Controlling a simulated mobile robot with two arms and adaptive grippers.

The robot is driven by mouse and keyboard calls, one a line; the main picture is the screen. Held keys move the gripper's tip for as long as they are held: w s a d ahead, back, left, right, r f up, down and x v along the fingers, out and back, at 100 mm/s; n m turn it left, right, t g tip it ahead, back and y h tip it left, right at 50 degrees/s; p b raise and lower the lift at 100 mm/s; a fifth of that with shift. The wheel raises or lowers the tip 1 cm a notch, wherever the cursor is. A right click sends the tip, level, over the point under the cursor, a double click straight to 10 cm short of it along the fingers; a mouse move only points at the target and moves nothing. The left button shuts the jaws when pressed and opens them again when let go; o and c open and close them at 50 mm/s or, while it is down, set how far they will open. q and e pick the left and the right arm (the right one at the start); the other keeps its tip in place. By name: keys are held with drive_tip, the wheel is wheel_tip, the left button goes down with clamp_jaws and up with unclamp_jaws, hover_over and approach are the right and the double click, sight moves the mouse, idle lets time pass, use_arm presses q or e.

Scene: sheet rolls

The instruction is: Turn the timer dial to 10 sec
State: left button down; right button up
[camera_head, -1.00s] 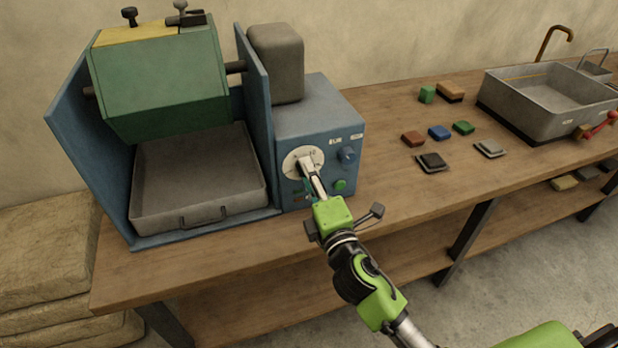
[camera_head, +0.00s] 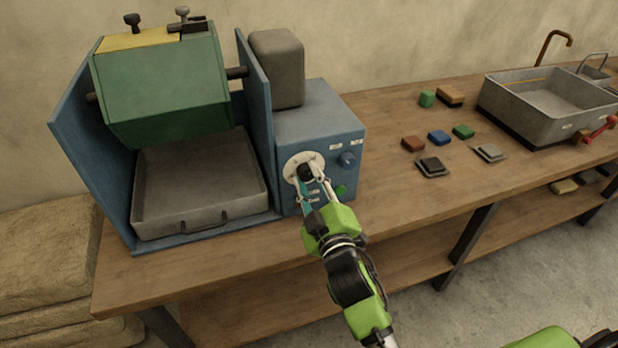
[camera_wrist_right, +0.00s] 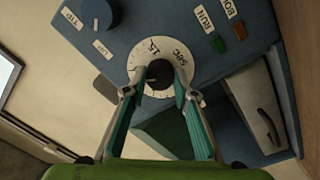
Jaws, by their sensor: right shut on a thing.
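The timer dial (camera_head: 304,170) is a black knob on a round white scale plate on the front of the blue control box (camera_head: 322,120). In the right wrist view the dial's black knob (camera_wrist_right: 158,76) sits between my fingertips, with a "15" and "sec" print showing on the white plate. My right gripper (camera_head: 311,180) reaches up to it from the front, its teal-lined fingers shut on the knob. It also shows in the right wrist view (camera_wrist_right: 160,80). The pointer's exact setting is too small to read. My left gripper is not in view.
A second blue knob (camera_head: 347,158) and a green button (camera_head: 341,190) sit right of the dial. The green drum (camera_head: 165,90) hangs over a grey tray (camera_head: 175,225) at left. Several coloured blocks and a grey sink (camera_head: 545,100) lie to the right.

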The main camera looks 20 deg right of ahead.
drive_tip(key=shift+m, duration=0.7)
drive_tip(key=o, duration=1.1)
drive_tip(key=s, duration=1.2)
drive_tip(key=shift+f, duration=0.2)
drive_tip(key=shift+f, duration=0.1)
